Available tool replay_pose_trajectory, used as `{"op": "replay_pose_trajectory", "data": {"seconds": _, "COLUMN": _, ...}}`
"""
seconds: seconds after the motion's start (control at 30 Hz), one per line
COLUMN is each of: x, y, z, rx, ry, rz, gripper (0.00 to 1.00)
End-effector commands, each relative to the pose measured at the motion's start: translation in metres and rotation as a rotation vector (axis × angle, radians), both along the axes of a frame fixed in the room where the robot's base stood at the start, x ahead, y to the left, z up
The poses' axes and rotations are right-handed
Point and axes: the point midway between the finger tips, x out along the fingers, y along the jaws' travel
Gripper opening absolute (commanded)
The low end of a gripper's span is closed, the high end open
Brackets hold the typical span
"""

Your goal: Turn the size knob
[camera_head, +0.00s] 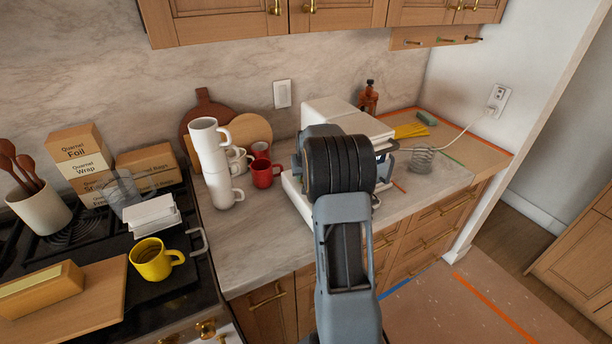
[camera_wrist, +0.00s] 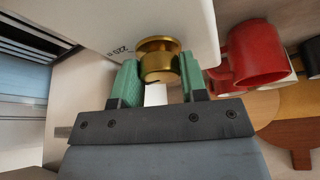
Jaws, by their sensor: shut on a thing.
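The size knob (camera_wrist: 158,62) is a round brass knob on the face of a white appliance (camera_wrist: 100,22). In the wrist view part of a dark marking ending in a number shows on the white face beside it. My gripper (camera_wrist: 159,80) has its two green fingers on either side of the knob, shut on it. In the head view the white appliance (camera_head: 345,118) stands on the marble counter, and my arm hides its front, the knob and my fingertips.
A red mug (camera_head: 264,173) stands left of the appliance, close to my fingers in the wrist view (camera_wrist: 256,52). Stacked white mugs (camera_head: 209,150) stand farther left. A wire coil (camera_head: 422,158) and a power cord (camera_head: 468,136) lie to the right. A yellow mug (camera_head: 152,260) is at the front left.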

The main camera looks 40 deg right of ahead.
Motion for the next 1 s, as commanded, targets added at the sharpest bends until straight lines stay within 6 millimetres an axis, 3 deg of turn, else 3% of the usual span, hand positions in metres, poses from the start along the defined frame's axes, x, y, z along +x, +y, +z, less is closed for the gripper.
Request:
{"op": "replay_pose_trajectory", "data": {"seconds": 0.6, "x": 0.0026, "y": 0.0020, "z": -0.0025, "rx": -0.004, "ry": -0.003, "rz": -0.550, "gripper": 0.16}}
{"op": "replay_pose_trajectory", "data": {"seconds": 1.0, "x": 0.0027, "y": 0.0020, "z": -0.0006, "rx": -0.002, "ry": -0.001, "rz": -0.760, "gripper": 0.16}}
